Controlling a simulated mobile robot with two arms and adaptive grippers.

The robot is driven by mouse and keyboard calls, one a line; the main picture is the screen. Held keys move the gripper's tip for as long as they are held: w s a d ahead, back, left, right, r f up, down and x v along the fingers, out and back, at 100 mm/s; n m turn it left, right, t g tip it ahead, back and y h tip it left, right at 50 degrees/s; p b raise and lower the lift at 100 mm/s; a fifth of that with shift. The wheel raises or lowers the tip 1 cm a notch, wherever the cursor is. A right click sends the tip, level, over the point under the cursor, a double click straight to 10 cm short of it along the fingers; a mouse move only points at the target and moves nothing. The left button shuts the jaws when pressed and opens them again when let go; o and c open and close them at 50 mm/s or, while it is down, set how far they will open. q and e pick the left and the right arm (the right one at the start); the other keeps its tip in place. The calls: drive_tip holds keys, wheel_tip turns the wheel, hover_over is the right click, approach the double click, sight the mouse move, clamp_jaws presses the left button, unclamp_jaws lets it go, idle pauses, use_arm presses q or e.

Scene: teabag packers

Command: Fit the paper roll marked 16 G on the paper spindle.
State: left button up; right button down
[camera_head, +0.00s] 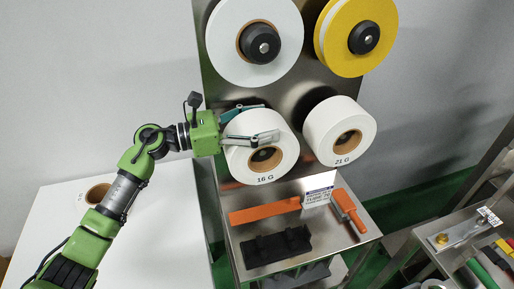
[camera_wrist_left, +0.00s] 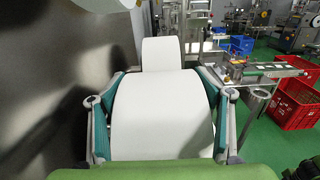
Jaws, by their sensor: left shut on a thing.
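The white paper roll marked 16 G (camera_head: 285,168) is at the lower left of the upright metal panel, its marked face toward me. My left gripper (camera_head: 271,121) is shut on this roll, with one finger along its far upper side and one across its front. In the left wrist view the roll (camera_wrist_left: 163,115) fills the space between the two teal fingers. A dark round hub, seemingly the paper spindle (camera_head: 263,155), shows inside the roll's brown core. How far the roll sits over it is hidden. My right gripper is in neither view.
A white roll marked 21 G (camera_head: 325,125) is close on the right. Above are a mounted white roll (camera_head: 228,50) and a yellow roll (camera_head: 332,45). Below, a metal shelf (camera_head: 340,239) holds an orange bar (camera_head: 264,212), an orange-handled tool (camera_head: 348,208) and a black block (camera_head: 277,246).

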use_arm(q)
drive_tip(key=shift+d+f, duration=0.1)
drive_tip(key=shift+s+d, duration=0.25)
drive_tip(key=shift+s, duration=0.35)
drive_tip(key=shift+s+d+p, duration=0.25)
drive_tip(key=shift+s+p, duration=0.1)
drive_tip(key=shift+s, duration=0.4)
drive_tip(key=shift+s+d+p, duration=0.2)
drive_tip(key=shift+s+p, duration=0.1)
drive_tip(key=shift+s, duration=0.45)
drive_tip(key=shift+s+d+p, duration=0.25)
drive_tip(key=shift+s+p, duration=0.1)
drive_tip(key=shift+s, duration=0.4)
drive_tip(key=shift+s+d+p, duration=0.25)
drive_tip(key=shift+s, duration=0.35)
drive_tip(key=shift+s+d+p, duration=0.2)
drive_tip(key=shift+s, duration=0.45)
drive_tip(key=shift+s+d+p, duration=0.25)
drive_tip(key=shift+s, duration=0.35)
drive_tip(key=shift+w, duration=0.1)
